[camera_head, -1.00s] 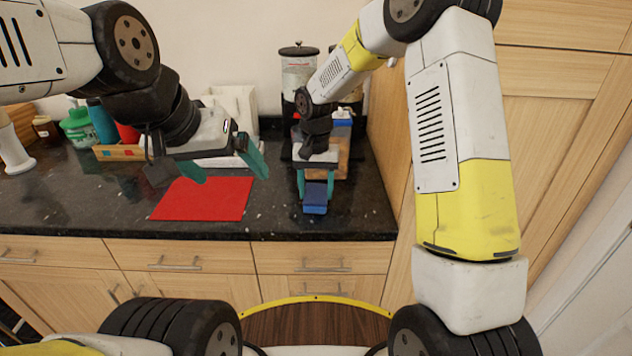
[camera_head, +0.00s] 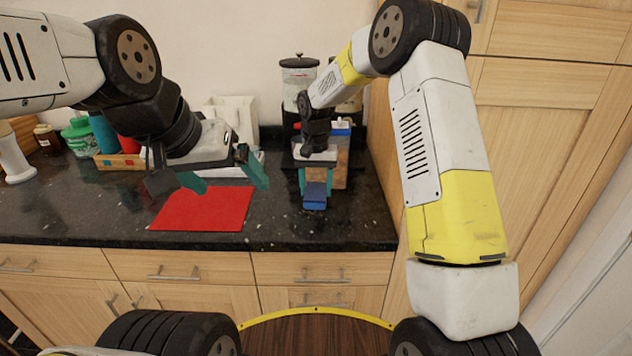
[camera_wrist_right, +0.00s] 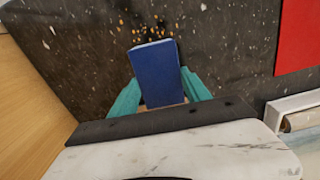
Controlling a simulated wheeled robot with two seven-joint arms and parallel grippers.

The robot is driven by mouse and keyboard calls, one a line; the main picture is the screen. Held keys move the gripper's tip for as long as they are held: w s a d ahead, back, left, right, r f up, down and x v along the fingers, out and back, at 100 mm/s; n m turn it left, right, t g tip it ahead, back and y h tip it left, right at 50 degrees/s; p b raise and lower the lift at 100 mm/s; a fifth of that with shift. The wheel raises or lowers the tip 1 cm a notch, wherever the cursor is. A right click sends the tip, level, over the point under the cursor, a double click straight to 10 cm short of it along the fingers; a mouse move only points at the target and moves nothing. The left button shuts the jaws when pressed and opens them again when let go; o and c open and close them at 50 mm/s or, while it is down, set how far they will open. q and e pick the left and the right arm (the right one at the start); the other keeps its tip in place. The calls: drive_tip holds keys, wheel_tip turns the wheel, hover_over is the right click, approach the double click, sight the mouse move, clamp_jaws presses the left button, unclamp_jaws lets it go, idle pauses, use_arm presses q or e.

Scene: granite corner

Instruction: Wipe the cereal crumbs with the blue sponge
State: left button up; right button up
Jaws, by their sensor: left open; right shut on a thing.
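The blue sponge (camera_head: 315,196) is between the teal fingers of my right gripper (camera_head: 316,184), which is shut on it over the right part of the dark granite counter. It also shows in the right wrist view (camera_wrist_right: 157,74). Orange-brown cereal crumbs (camera_wrist_right: 150,24) lie scattered on the counter just beyond the sponge's far end in the right wrist view. The crumbs are too small to make out clearly in the head view. I cannot tell if the sponge touches the counter. My left gripper (camera_head: 226,180) is open and empty above the red mat.
A red mat (camera_head: 203,210) lies on the counter (camera_head: 280,222) left of the sponge. A coffee machine and jars (camera_head: 299,75) stand behind my right gripper. A green jar (camera_head: 80,136) and a wooden box (camera_head: 118,160) stand at the back left. A wooden cabinet side bounds the right.

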drive_tip(key=shift+w, duration=1.1)
drive_tip(key=shift+s+f, duration=0.1)
